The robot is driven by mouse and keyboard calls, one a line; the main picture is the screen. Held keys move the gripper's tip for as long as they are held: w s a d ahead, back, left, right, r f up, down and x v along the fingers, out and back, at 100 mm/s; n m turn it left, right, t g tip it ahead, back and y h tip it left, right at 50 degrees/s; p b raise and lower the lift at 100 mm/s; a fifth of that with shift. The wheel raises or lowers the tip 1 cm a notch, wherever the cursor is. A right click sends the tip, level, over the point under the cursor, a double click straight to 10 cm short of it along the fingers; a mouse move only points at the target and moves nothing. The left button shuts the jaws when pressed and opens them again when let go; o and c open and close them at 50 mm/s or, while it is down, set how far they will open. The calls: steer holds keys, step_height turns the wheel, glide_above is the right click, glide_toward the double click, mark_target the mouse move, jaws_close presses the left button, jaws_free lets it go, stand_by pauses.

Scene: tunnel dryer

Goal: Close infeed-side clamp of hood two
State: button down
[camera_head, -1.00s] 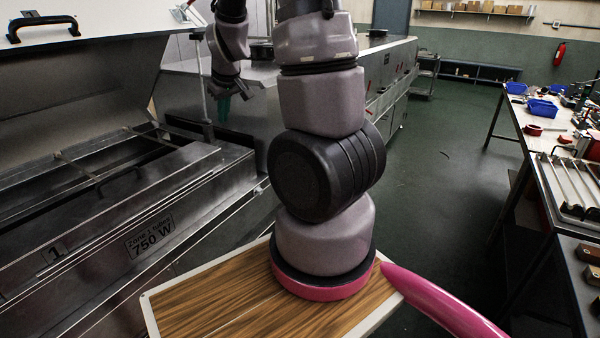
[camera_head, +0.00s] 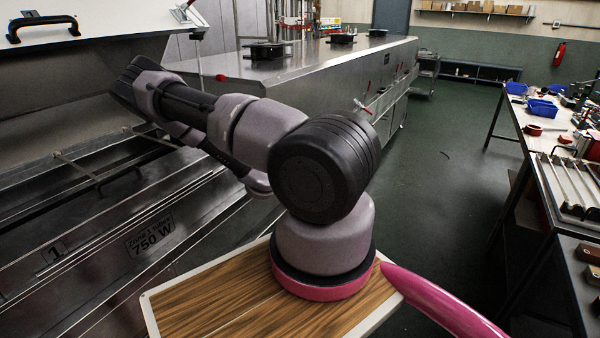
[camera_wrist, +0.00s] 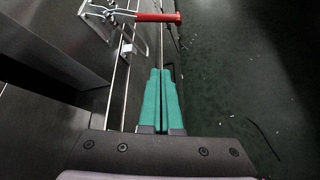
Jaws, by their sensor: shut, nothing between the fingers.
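In the wrist view my gripper (camera_wrist: 160,72) has its two green fingers together, with nothing between them. A toggle clamp with a red handle (camera_wrist: 157,17) and a bright metal linkage (camera_wrist: 112,13) sits on a steel side wall beyond the fingertips. The handle sticks out sideways from the wall, apart from the fingers. I cannot tell which hood this clamp belongs to. In the head view the closed steel hood (camera_head: 290,64) behind the open one shows a red-tipped handle (camera_head: 221,77) at its near end and another red handle (camera_head: 362,106) on its aisle side. My gripper is hidden there.
The open hood lid (camera_head: 70,80) with a black handle stands at the left above the unit marked 1 (camera_head: 54,252). A workbench (camera_head: 535,130) with blue bins and tools lines the right. The green floor aisle (camera_head: 440,150) between is clear.

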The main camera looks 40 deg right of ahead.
steer(key=shift+d+f+n, duration=0.2)
steer(key=shift+d+n, duration=0.05)
steer(key=shift+n, duration=0.15)
steer(key=shift+d, duration=0.1)
steer(key=x, duration=1)
steer(key=shift+s+d+r, duration=0.2)
steer(key=shift+r, duration=0.45)
steer(key=shift+s+d+r, duration=0.2)
steer(key=shift+r, duration=0.45)
steer(key=shift+s+d+r, duration=0.15)
steer(key=shift+s+r, duration=0.05)
steer(key=shift+r, duration=0.4)
steer(key=shift+r, duration=0.1)
steer(key=shift+s+r, duration=0.1)
steer(key=shift+r, duration=0.05)
